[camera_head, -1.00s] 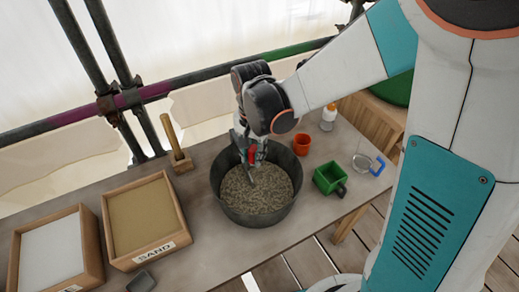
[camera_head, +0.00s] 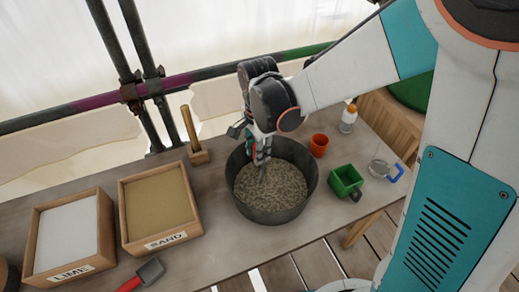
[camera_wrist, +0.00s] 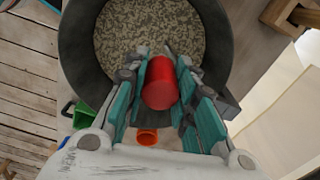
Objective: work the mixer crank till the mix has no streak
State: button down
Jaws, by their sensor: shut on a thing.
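The round dark mixing pan (camera_head: 312,192) stands on the bench and holds the mix (camera_head: 270,189). The mix looks grainy, with pale and dark flecks all over in both views. My gripper (camera_head: 262,150) is above the far part of the pan, pointing down. In the wrist view my gripper (camera_wrist: 160,95) is shut on the red crank handle (camera_wrist: 160,82), with a finger on each side of it. The mix also shows there (camera_wrist: 150,30) beyond the handle. The lower part of the crank is mostly hidden by my gripper.
The sand box (camera_head: 130,205) and lime box (camera_head: 103,235) stand left of the pan, with a red-handled scoop (camera_head: 148,272) in front. An orange cup (camera_head: 319,145), green box (camera_head: 346,180), blue-handled jug (camera_head: 385,169) and bottle (camera_head: 348,118) stand right. A wooden-handled tool (camera_head: 190,128) stands behind.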

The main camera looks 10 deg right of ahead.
jog(key=c, duration=1.3)
grip_release()
jog(key=shift+d, duration=0.1)
jog(key=w+d+n, duration=0.4)
jog(key=d+n, duration=0.5)
jog(key=n, duration=0.7)
notch_tip(320, 180, up, 14)
jog(key=p, duration=0.4)
jog(key=shift+s+a, duration=0.15)
jog(key=shift+s, duration=0.05)
jog(key=shift+f, duration=0.1)
jog(key=shift+c, duration=0.5)
